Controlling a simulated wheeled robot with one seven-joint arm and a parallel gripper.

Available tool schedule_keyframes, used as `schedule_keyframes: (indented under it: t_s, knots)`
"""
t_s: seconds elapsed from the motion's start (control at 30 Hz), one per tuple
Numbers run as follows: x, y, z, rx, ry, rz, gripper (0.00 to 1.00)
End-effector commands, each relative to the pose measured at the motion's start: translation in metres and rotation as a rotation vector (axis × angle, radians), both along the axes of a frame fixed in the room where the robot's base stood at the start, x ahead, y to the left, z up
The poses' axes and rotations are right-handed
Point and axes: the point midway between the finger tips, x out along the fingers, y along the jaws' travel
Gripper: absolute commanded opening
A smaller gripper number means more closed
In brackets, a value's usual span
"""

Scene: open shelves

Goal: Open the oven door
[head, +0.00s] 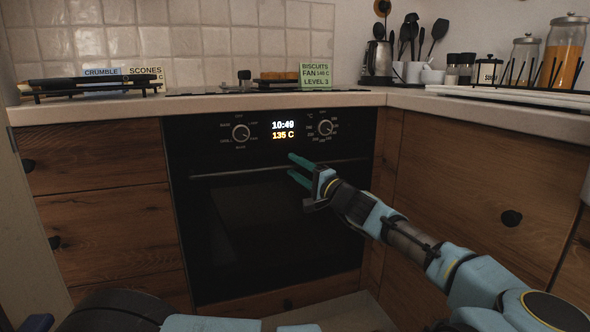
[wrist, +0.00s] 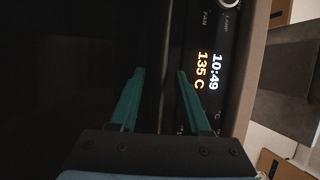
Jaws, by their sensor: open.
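The black oven door (head: 275,225) is shut under the control panel in the head view. Its long horizontal handle (head: 235,174) runs along the top of the door. My gripper (head: 291,165) is open, with its teal fingers near the middle of the handle, one above its line and one below. In the wrist view the open fingers (wrist: 160,74) point at the dark oven front, with a faint dark bar running between them. I cannot tell whether the fingers reach around the handle or stop short of it.
The control panel has two knobs (head: 240,132) and a lit display (head: 283,130) reading 10:49 and 135 C. Wooden drawers (head: 100,190) flank the oven on the left, and a cabinet (head: 480,200) on the right. The countertop (head: 90,110) holds recipe cards and kitchenware.

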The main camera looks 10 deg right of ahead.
Motion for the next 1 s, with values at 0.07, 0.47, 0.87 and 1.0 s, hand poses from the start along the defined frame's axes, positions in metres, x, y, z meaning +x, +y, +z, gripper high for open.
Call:
schedule_keyframes:
  t_s: [0.07, 0.47, 0.87, 1.0]
  knots:
    - [0.0032, 0.0018, 0.0004, 0.0, 0.0, 0.0, 0.47]
    - [0.0044, 0.0023, 0.0007, 0.0, 0.001, -0.001, 0.35]
    - [0.0043, 0.0023, 0.0005, 0.0, 0.001, -0.001, 0.0]
    - [0.0043, 0.0024, 0.0004, 0.0, 0.001, -0.001, 0.0]
